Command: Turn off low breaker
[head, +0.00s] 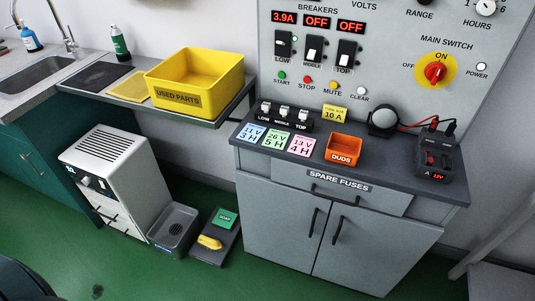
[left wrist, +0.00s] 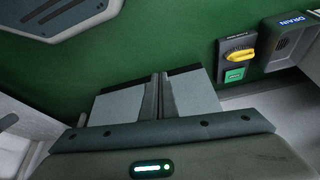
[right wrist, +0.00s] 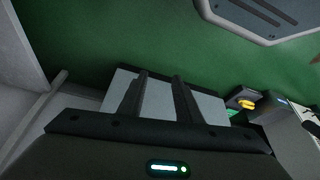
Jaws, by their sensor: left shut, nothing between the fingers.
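The low breaker (head: 283,45) is the leftmost of three switches on the grey panel in the head view. Its red display (head: 284,17) reads 3.9A. The middle breaker (head: 314,50) and the top breaker (head: 346,53) stand to its right, and both displays above them read OFF. Neither gripper shows in the head view. My left gripper (left wrist: 158,76) is shut and empty in the left wrist view, over the green floor. My right gripper (right wrist: 160,76) has its fingers apart with nothing between them in the right wrist view. Both are away from the breakers.
Below the panel is a grey cabinet counter (head: 255,151) with small labelled fuses (head: 283,113), coloured cards, an orange DUDS bin (head: 343,150) and a meter (head: 434,155). A red main switch (head: 435,71) is at right. A yellow bin (head: 195,82) sits on the left shelf.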

